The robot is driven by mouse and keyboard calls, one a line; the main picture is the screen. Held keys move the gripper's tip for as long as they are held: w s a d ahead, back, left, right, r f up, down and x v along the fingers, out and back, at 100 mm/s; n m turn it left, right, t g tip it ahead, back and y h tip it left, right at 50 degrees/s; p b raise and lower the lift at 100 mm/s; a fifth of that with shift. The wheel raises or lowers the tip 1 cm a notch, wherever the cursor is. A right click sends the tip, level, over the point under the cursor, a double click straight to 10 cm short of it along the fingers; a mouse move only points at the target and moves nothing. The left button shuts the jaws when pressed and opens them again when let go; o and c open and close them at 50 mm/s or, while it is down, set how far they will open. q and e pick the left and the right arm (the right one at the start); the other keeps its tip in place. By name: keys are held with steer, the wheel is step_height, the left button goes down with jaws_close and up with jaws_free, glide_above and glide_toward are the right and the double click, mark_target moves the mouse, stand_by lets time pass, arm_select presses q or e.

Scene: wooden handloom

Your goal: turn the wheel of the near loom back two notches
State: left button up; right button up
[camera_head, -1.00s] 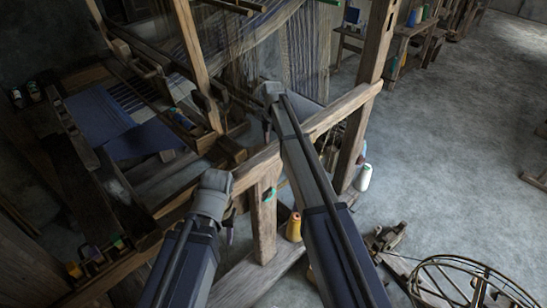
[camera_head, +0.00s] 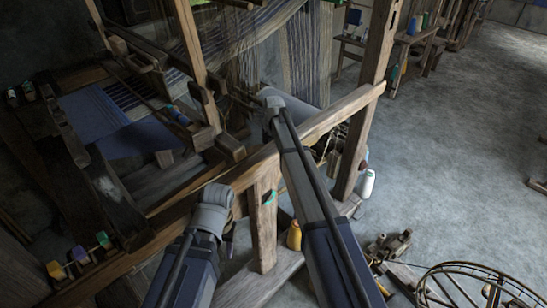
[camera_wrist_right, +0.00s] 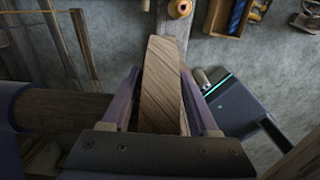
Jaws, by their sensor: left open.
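The near wooden loom (camera_head: 330,112) fills the left and middle of the head view, with blue cloth (camera_head: 95,115) and pale warp threads on it. I cannot make out its wheel clearly. My left gripper (camera_head: 230,236) is open and low beside the loom's front post, below the slanting beam, partly hidden by its wrist. My right arm reaches over this beam, and its gripper is hidden behind its wrist in the head view. In the right wrist view, the right gripper's fingers (camera_wrist_right: 163,105) stand on either side of a tapered wooden piece (camera_wrist_right: 160,80); whether they press on it is unclear.
A spinning wheel (camera_head: 470,287) stands on the floor at the lower right. A white spool (camera_head: 367,184) and a yellow spool (camera_head: 294,236) stand by the loom's posts. Benches with coloured spools (camera_head: 408,42) are at the back. The grey floor at the right is mostly clear.

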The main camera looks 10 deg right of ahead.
jaws_close()
stand_by(1.1)
